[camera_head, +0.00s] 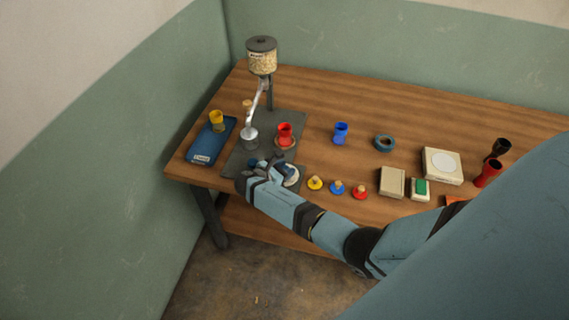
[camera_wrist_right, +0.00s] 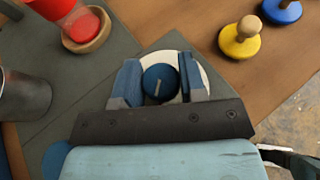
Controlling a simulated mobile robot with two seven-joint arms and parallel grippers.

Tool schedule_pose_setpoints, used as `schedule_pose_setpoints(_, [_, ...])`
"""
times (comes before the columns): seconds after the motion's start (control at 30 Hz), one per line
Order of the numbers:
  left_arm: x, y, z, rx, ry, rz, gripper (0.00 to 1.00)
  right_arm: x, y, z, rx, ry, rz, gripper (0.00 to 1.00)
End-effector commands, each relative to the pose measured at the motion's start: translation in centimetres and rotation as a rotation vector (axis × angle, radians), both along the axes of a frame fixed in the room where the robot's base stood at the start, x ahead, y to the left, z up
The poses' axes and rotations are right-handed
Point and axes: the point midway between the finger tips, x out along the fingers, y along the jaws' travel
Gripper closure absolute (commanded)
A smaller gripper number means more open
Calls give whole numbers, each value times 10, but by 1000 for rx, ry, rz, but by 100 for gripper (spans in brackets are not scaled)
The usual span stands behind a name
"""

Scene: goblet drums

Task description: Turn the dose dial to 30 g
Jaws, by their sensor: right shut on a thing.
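The dose dial is a round blue knob (camera_wrist_right: 160,83) with a pale pointer mark, on a white disc (camera_wrist_right: 205,72). In the right wrist view, the fingers of my right gripper (camera_wrist_right: 160,85) stand on both sides of the knob and are shut on it. The pointer mark runs nearly up and down in that view. In the head view my right gripper (camera_head: 283,170) covers most of the knob; part of the white disc (camera_head: 293,178) shows beside it. No scale numbers are readable. My left gripper is not in view.
A grain hopper (camera_head: 262,57) stands on the dark mat behind. A red goblet drum (camera_head: 285,134) and a metal cup (camera_head: 249,138) are close to the dial. Yellow, blue and red knobbed discs (camera_head: 337,187) lie to the right. A blue tray (camera_head: 208,141) lies left.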

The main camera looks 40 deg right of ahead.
Motion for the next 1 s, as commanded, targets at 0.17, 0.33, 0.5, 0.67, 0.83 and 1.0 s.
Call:
schedule_pose_setpoints(0.17, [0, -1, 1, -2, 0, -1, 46, 1, -1, 1, -2, -2, -15, 86])
schedule_pose_setpoints(0.33, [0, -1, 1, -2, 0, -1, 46, 1, -1, 1, -2, -1, -16, 86])
schedule_pose_setpoints(0.5, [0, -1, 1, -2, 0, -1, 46, 1, -1, 1, -2, -2, -15, 55])
schedule_pose_setpoints(0.67, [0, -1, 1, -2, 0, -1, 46, 0, -1, 1, -1, -2, -15, 40])
schedule_pose_setpoints(0.83, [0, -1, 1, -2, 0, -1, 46, 0, 0, 0, -1, -1, -14, 40])
schedule_pose_setpoints(1.0, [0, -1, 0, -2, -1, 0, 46, -1, 12, 5, 2, -2, -12, 40])
